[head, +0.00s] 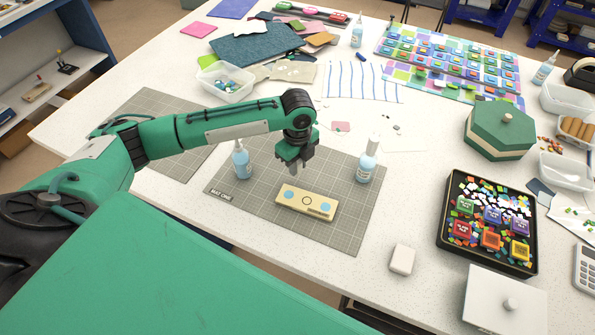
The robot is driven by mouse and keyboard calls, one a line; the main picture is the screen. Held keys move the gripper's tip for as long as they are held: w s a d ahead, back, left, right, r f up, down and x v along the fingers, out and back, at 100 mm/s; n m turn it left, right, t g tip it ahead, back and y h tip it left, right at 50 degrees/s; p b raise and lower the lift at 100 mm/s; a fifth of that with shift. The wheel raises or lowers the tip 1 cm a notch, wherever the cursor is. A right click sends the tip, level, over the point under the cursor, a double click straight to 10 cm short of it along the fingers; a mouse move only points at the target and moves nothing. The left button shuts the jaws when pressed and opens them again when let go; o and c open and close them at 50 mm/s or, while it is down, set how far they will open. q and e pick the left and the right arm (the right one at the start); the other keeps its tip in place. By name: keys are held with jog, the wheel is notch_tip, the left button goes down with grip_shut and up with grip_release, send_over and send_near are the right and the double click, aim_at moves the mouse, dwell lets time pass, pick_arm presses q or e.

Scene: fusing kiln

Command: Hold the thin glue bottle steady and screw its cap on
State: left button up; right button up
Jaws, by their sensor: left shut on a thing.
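A pale blue bottle with a pointed white top (241,160) stands upright on the grey cutting mat (345,232), left of my left gripper. A taller bottle with a white upper part (367,160) stands upright on the mat's right side. I cannot tell which is the thin glue bottle. My left gripper (294,173) points down just above or behind this block, apart from both bottles. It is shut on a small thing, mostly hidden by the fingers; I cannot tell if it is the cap.
A white block (402,259) lies in front of the mat. A clear tub (227,93) stands behind my left forearm.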

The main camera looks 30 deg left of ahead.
pick_arm(q)
notch_tip(320, 180, up, 16)
jog(key=b, duration=0.2)
jog(key=shift+r+b, duration=0.15)
jog(key=shift+b, duration=0.2)
jog(key=s+d+f+n, duration=0.2)
jog(key=s+f+n, duration=0.2)
jog(key=n, duration=0.6)
jog(key=s+d+f+n, duration=0.2)
jog(key=s+f+n, duration=0.2)
jog(key=n, duration=0.7)
notch_tip(320, 180, down, 2)
jog(key=shift+s+d+f, duration=0.1)
jog(key=shift+s+d, duration=0.1)
jog(key=shift+d, duration=0.2)
